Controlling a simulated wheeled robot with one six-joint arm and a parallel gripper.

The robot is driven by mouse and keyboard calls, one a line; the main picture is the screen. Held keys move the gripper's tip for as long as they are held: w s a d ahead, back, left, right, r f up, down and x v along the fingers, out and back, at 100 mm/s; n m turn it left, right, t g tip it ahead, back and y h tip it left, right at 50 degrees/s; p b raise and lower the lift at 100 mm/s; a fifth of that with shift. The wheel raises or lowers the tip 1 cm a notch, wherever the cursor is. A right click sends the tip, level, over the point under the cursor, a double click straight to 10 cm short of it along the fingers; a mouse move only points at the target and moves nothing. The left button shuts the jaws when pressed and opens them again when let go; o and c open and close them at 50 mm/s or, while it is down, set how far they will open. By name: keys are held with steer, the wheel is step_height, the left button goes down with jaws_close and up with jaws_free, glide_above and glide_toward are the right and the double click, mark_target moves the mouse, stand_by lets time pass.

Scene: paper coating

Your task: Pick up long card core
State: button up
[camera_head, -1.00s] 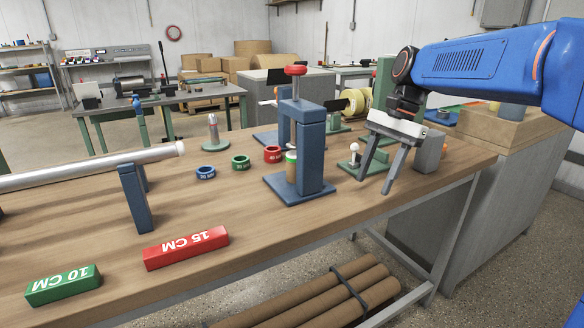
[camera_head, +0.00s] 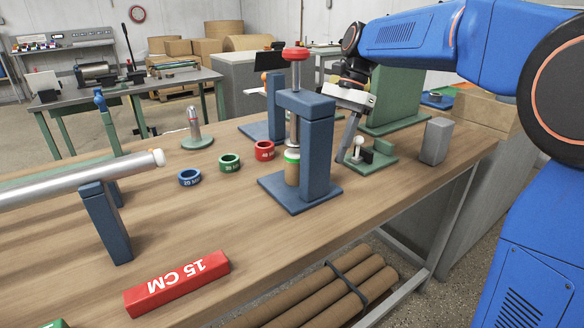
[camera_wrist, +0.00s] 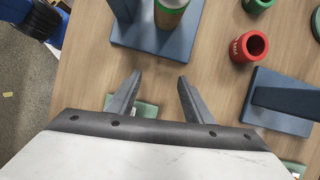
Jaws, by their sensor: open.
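A brown card core (camera_head: 292,173) with a green ring on top stands upright in the blue press (camera_head: 317,155) on the workbench. Long brown card tubes (camera_head: 318,300) lie strapped together below the bench top. I cannot tell which of these is the long card core. My gripper (camera_wrist: 157,84) is open and empty, pointing down over the bench. In the head view it is behind and right of the press, with one finger partly hidden.
Blue (camera_head: 190,177), green (camera_head: 230,162) and red (camera_head: 264,150) rings stand left of the press. A red 15 CM block (camera_head: 178,284) lies at the front, and a metal roller (camera_head: 80,178) is at left. A grey block (camera_head: 436,141) stands at right.

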mark_target(295, 170)
steer(key=s+a, duration=0.4)
steer(key=a, duration=0.1)
steer(key=shift+s, duration=0.3)
steer(key=s+a, duration=0.3)
steer(key=shift+a+f, duration=0.1)
steer(key=shift+f, duration=0.5)
steer(key=c, duration=0.8)
steer(key=shift+r, duration=0.2)
